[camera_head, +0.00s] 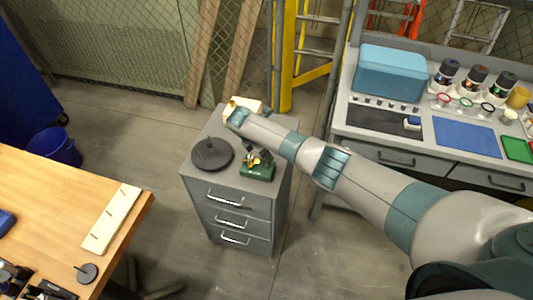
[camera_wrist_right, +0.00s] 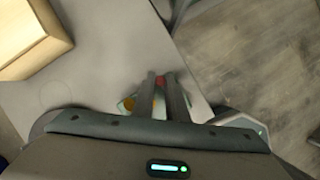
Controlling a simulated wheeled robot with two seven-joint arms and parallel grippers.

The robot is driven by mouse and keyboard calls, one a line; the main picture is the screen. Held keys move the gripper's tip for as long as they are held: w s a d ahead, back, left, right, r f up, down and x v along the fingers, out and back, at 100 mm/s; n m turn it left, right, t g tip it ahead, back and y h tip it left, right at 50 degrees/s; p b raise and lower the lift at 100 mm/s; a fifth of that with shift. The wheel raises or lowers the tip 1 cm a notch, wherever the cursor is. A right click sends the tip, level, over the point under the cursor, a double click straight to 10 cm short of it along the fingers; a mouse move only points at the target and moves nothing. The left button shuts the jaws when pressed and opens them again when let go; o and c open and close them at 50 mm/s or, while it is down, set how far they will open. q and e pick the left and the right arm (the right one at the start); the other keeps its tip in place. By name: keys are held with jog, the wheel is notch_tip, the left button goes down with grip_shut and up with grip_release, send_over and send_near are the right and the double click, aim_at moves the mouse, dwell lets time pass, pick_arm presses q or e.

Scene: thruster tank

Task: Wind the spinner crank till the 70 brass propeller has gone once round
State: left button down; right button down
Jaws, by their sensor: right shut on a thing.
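The spinner stands on the grey cabinet top in the head view, with a green base (camera_head: 257,172) and brass-coloured parts (camera_head: 254,157) above it. My arm hides some of it, and the number on the propeller is not readable. In the right wrist view my right gripper (camera_wrist_right: 161,82) is shut on a small red piece (camera_wrist_right: 160,80), which looks like the crank's knob. My left gripper is not in view.
A dark round plate (camera_head: 212,154) lies on the cabinet (camera_head: 202,180) left of the spinner. A wooden block (camera_wrist_right: 28,35) lies at the back. A wooden table (camera_head: 60,190) is at left, and a grey workbench (camera_head: 345,125) with bottles is at right.

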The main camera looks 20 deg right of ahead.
aim_at(251, 166)
jog(key=c, duration=1.8)
grip_release()
jog(key=shift+o, duration=0.2)
jog(key=shift+r, duration=0.1)
jog(key=b+v, duration=0.2)
jog(key=v, duration=1.5)
jog(key=shift+r+b, duration=0.15)
jog(key=shift+b, duration=0.2)
jog(key=shift+s+a, duration=0.15)
